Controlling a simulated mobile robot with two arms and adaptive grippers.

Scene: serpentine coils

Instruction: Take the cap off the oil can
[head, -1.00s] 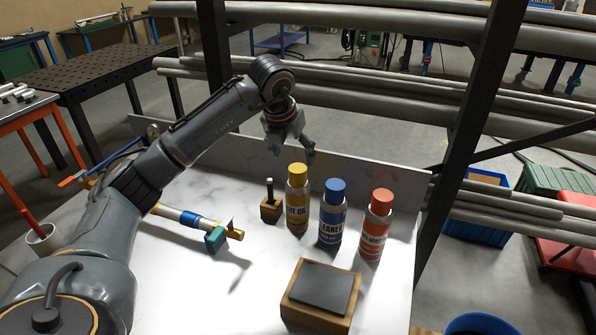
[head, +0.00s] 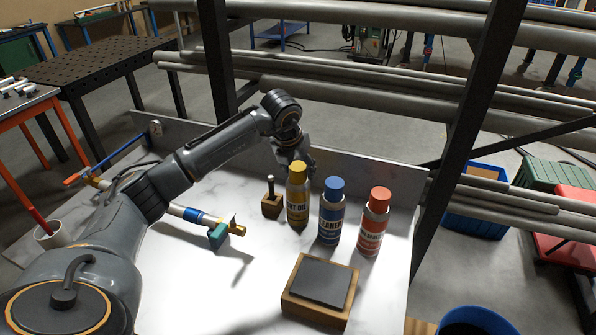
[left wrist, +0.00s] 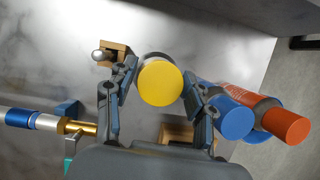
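The oil can (head: 298,205) is a yellow can with a yellow cap (head: 297,173), standing upright on the white bench with its cap on. My left gripper (head: 302,160) is at the cap's height or just above it, close behind it in the head view. In the left wrist view, the gripper (left wrist: 159,74) is open, with one finger on each side of the yellow cap (left wrist: 160,84). A gap shows between each finger and the cap. The can's body is mostly hidden under the cap there. My right gripper is not in view.
A blue can (head: 331,220) and a red can (head: 373,228) stand to the right, the blue one near a finger in the wrist view. A small wooden block with a pin (head: 271,204) stands to the left. A wooden block with a dark top (head: 320,287) lies in front.

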